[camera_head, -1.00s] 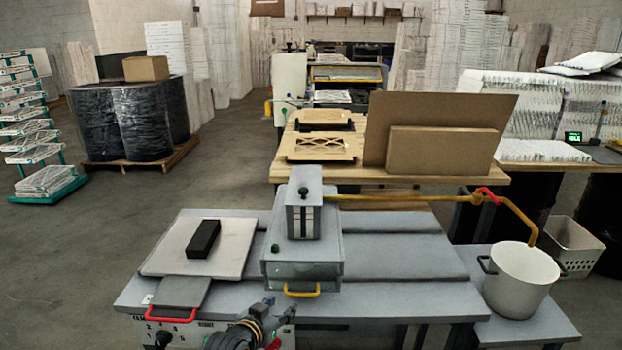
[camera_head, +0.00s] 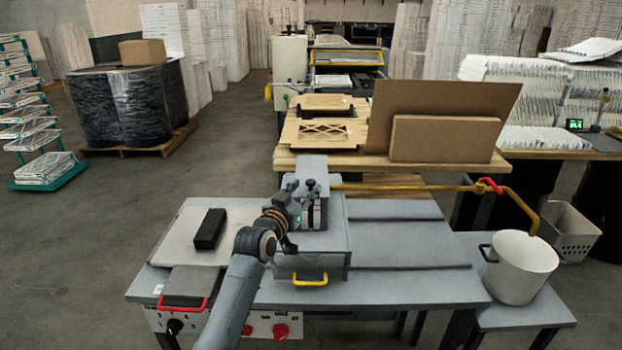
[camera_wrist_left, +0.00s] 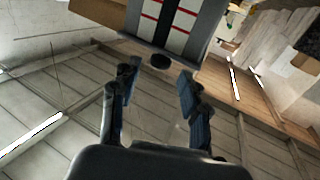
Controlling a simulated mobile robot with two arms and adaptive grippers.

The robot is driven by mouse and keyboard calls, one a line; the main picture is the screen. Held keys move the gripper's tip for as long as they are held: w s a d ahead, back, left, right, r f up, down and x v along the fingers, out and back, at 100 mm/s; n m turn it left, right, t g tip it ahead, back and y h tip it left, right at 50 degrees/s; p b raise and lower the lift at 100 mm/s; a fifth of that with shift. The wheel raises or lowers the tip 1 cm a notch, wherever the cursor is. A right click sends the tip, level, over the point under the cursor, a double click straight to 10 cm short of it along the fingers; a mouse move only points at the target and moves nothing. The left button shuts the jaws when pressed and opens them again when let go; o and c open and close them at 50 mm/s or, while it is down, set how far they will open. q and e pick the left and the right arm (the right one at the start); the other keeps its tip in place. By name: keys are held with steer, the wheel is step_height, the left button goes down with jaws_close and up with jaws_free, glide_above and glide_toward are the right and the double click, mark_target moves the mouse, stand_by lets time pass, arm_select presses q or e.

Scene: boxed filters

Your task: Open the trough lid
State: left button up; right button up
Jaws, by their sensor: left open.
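The trough is a grey upright box (camera_head: 313,165) on top of a larger grey housing (camera_head: 345,240). A black knob (camera_wrist_left: 160,62) sits on the box beside white panels with red lines. The lid's edges are hard to make out. My left gripper (camera_head: 302,187) is at the front of the box and hides part of it. In the left wrist view the open fingers (camera_wrist_left: 158,85) stand either side of the knob's line, with the knob a little beyond the tips. I cannot tell whether they touch it. My right gripper is not in view.
A yellow handle (camera_head: 310,280) is on the housing front. A yellow pipe (camera_head: 400,188) runs right to a white pot (camera_head: 520,267). A black block (camera_head: 209,229) lies on a pale plate at left. A wooden table (camera_head: 290,162) with cardboard stands behind.

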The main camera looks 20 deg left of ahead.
mark_target(309, 184)
arm_select(q)
steer(key=shift+w+d, duration=0.15)
steer(key=shift+w, duration=1.05)
steer(key=shift+w+d, duration=0.15)
steer(key=shift+w, duration=1)
steer(key=shift+c, duration=0.2)
jaws_close()
